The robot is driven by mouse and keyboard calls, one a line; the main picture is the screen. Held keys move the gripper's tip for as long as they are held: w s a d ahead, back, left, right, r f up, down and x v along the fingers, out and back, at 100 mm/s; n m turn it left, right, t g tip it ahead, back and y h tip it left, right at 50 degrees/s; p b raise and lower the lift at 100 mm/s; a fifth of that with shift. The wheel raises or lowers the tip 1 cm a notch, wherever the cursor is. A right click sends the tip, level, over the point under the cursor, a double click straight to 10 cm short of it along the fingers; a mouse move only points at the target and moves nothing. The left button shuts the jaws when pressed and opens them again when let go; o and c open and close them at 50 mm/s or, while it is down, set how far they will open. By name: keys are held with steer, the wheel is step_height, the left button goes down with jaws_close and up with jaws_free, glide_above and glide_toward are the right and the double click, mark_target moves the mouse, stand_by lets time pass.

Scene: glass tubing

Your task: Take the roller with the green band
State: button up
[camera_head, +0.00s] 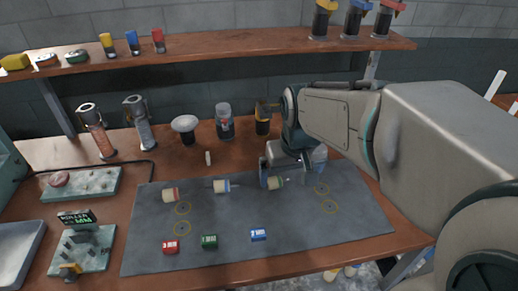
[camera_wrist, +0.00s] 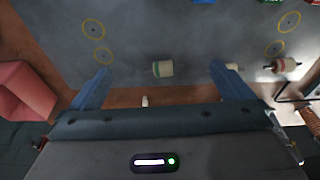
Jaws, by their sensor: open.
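The roller with the green band (camera_head: 275,183) lies on the grey mat (camera_head: 300,225), right of two other rollers. In the wrist view the green-banded roller (camera_wrist: 163,69) is pale, with the band on its left end. My gripper (camera_head: 285,178) is above the mat at this roller. In the wrist view my gripper (camera_wrist: 160,70) has its blue fingers wide apart, one on each side of the roller with clear gaps. It holds nothing. In the head view the far finger and part of the roller are hard to make out.
A blue-banded roller (camera_head: 222,186) and a red-banded roller (camera_head: 170,195) lie to the left. Red (camera_head: 170,247), green (camera_head: 209,242) and blue (camera_head: 258,235) blocks are along the front. Jars, including a dark yellow-topped one (camera_head: 262,122), stand behind the mat. A shelf (camera_head: 240,43) runs above.

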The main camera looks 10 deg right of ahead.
glide_above(274, 179)
steer(key=s, duration=0.3)
steer(key=f, duration=0.1)
steer(key=shift+n+g, duration=0.3)
steer(key=shift+n, duration=0.1)
steer(key=w+f, duration=0.1)
steer(key=f, duration=0.3)
steer(key=w+f+p, duration=0.1)
steer(key=f, duration=0.4)
steer(key=w+f, duration=0.1)
steer(key=f, duration=0.4)
steer(key=c, duration=0.7)
